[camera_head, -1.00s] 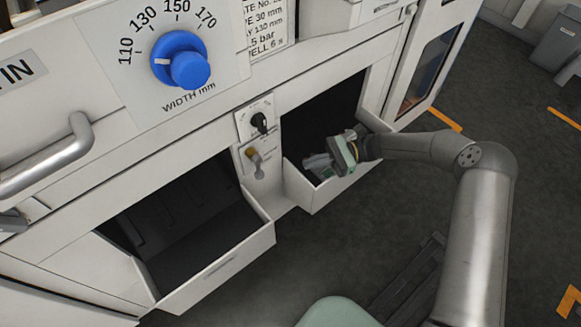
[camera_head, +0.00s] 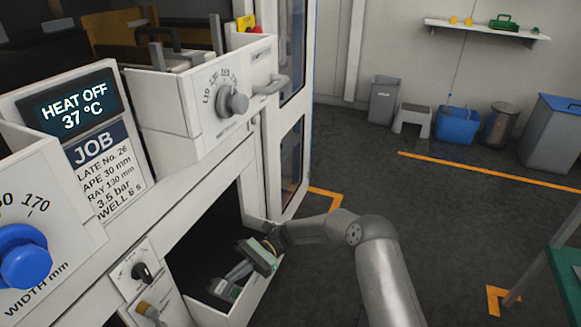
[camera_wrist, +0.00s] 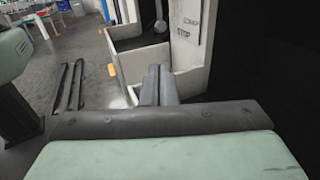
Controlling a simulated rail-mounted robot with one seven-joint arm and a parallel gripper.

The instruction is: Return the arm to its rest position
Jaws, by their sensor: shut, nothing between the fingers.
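My arm reaches in from the lower right of the head view. My gripper (camera_head: 234,275), with its pale green hand, is over the open right-hand bin (camera_head: 249,302) in the machine's front. Its two grey fingers point down and left into the bin. In the wrist view the fingers (camera_wrist: 160,84) lie together with nothing between them.
A black key switch (camera_head: 141,271) and a brass-coloured knob (camera_head: 146,310) sit left of the bin. An open door (camera_head: 290,165) stands beyond it. Dark floor (camera_head: 330,175) lies clear to the right. Bins and a step stool (camera_head: 412,119) stand along the back wall.

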